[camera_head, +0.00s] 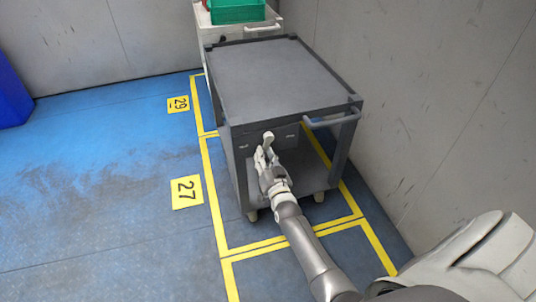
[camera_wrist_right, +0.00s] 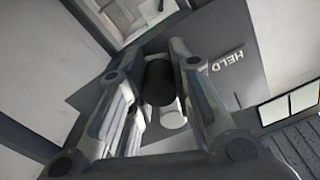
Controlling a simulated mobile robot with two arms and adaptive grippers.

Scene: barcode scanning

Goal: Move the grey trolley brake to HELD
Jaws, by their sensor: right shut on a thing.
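The grey trolley (camera_head: 275,75) stands inside a yellow-outlined floor bay. On its near end, a brake lever with a pale knob (camera_head: 268,136) sticks up just beyond my right gripper (camera_head: 265,158). In the right wrist view, my right gripper (camera_wrist_right: 158,58) is shut on the brake lever (camera_wrist_right: 158,83), seen as a dark cylinder between the fingers. The HELD label (camera_wrist_right: 228,60) is on the dark panel, right of the fingers. Other markings on the panel are hidden or too small to read. My left gripper is not in view.
A push handle (camera_head: 332,119) sticks out at the trolley's near top edge. Another light trolley with a green crate (camera_head: 236,12) stands behind. A grey wall (camera_head: 430,90) is close on the right. Blue floor (camera_head: 105,190) is open on the left, with yellow floor marks 29 and 27.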

